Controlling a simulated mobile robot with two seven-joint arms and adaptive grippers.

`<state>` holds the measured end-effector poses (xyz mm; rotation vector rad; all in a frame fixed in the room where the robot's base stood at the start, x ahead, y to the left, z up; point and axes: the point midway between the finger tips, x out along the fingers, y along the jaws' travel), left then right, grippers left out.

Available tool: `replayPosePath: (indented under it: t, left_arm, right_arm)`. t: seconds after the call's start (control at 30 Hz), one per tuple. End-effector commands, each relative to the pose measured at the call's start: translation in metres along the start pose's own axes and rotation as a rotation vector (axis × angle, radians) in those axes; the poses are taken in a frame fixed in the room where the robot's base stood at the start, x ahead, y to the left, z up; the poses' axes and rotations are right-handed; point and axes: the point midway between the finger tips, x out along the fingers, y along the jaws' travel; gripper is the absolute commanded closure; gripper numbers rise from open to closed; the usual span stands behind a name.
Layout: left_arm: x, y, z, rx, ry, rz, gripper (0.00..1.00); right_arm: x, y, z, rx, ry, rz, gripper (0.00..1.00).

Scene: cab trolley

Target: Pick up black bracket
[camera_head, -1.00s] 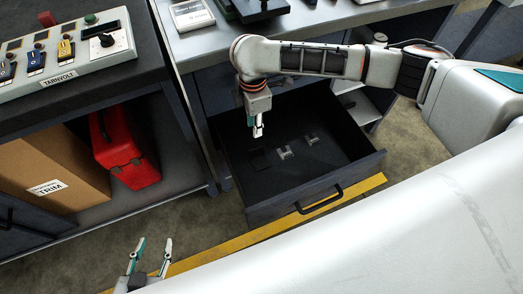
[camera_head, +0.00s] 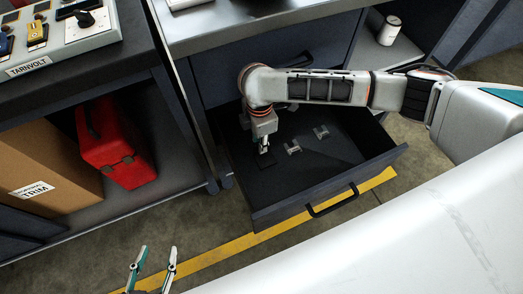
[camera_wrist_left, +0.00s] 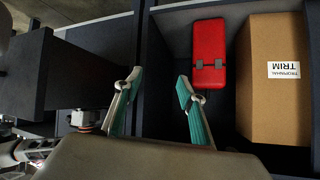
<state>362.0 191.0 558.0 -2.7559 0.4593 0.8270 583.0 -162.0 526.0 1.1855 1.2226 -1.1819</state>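The black bracket (camera_head: 267,161) is a dark, low shape on the floor of the open drawer (camera_head: 330,178), toward its left side, and hard to make out against the dark floor. My right gripper (camera_head: 262,148) points down into the drawer right at the bracket and partly covers it. The fingers are small and seen edge-on, so I cannot tell whether they are open or touch it. My left gripper (camera_head: 157,254) is open and empty at the lower left, outside the drawer; it also shows open in the left wrist view (camera_wrist_left: 158,82).
Two grey brackets (camera_head: 292,147) (camera_head: 321,132) lie in the drawer to the right of the black one. The drawer walls surround my right gripper. A red case (camera_head: 115,150) and a cardboard box (camera_head: 45,165) stand on the left shelf. A white can (camera_head: 389,31) stands at the upper right.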

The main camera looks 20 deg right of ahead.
Motion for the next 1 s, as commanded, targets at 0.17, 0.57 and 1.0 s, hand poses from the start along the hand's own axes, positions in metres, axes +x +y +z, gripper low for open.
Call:
replayPosePath:
  t: [0.17, 0.57, 1.0]
  left_arm:
    - [0.007, 0.017, -0.019, -0.059, 0.054, 0.027, 0.60]
    - [0.008, 0.013, -0.036, -0.068, 0.085, 0.017, 0.60]
    - [0.005, 0.015, -0.023, -0.050, 0.060, 0.025, 0.60]
  right_arm:
    - [0.033, -0.004, 0.000, -0.001, 0.000, -0.012, 0.77]
    - [0.028, -0.001, 0.000, 0.000, -0.001, -0.001, 1.00]
    - [0.023, 0.000, 0.000, 0.000, 0.000, 0.000, 1.00]
